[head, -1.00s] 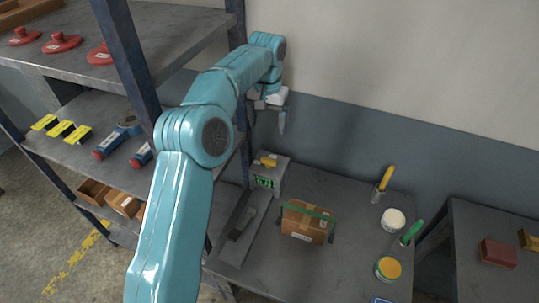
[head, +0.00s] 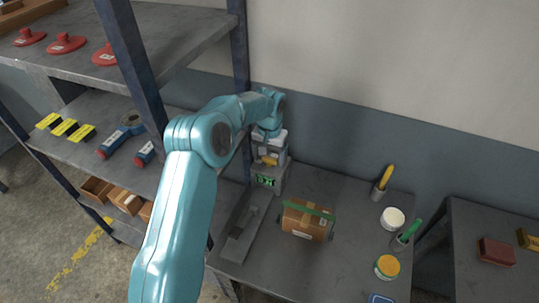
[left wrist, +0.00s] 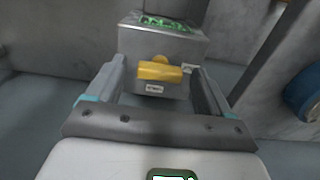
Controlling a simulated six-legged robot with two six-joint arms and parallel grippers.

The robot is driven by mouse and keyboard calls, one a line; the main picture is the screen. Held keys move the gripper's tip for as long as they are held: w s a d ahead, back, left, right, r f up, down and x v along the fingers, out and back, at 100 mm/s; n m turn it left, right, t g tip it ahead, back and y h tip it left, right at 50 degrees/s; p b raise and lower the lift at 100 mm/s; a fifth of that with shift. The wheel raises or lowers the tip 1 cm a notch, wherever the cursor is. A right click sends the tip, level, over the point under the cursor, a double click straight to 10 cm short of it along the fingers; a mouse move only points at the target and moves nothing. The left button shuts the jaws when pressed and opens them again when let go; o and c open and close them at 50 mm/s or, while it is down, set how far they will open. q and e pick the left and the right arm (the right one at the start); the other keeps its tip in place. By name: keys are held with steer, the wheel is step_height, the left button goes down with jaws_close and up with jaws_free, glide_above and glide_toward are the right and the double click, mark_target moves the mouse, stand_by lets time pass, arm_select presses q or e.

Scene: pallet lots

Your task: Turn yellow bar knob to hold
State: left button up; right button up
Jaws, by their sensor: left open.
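The yellow bar knob (left wrist: 160,71) sits on the face of a small grey box (left wrist: 187,48), with its bar lying roughly level in the left wrist view. A white label is below the knob and another is to its right; their text is too small to read. My left gripper (left wrist: 160,78) is open, with one finger on each side of the knob. I cannot tell whether the fingers touch it. My right gripper is in neither view.
A brown carton (head: 306,219) with green strapping sits on the grey table (head: 345,262). A grey tray-like piece (head: 240,235) lies left of it. Cups and jars stand along the table's right side. A shelf rack (head: 150,40) stands at the left.

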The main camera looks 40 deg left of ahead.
arm_select(q)
steer(key=shift+w+f, duration=0.1)
steer(key=c, duration=1)
steer(key=shift+c, duration=0.2)
steer(key=shift+n, duration=0.3)
steer(key=shift+f+n+b, duration=0.1)
steer(key=shift+n+b, duration=0.95)
steer(key=shift+n, duration=0.15)
steer(key=n+b, duration=0.1)
steer(key=n, duration=0.3)
steer(key=shift+n+b, duration=0.3)
steer(key=shift+b, duration=0.1)
steer(key=n+b, duration=0.1)
steer(key=n, duration=0.4)
steer(key=n+b, duration=0.1)
steer(key=n, duration=0.4)
steer(key=shift+a+n, duration=0.1)
steer(key=shift+n, duration=0.3)
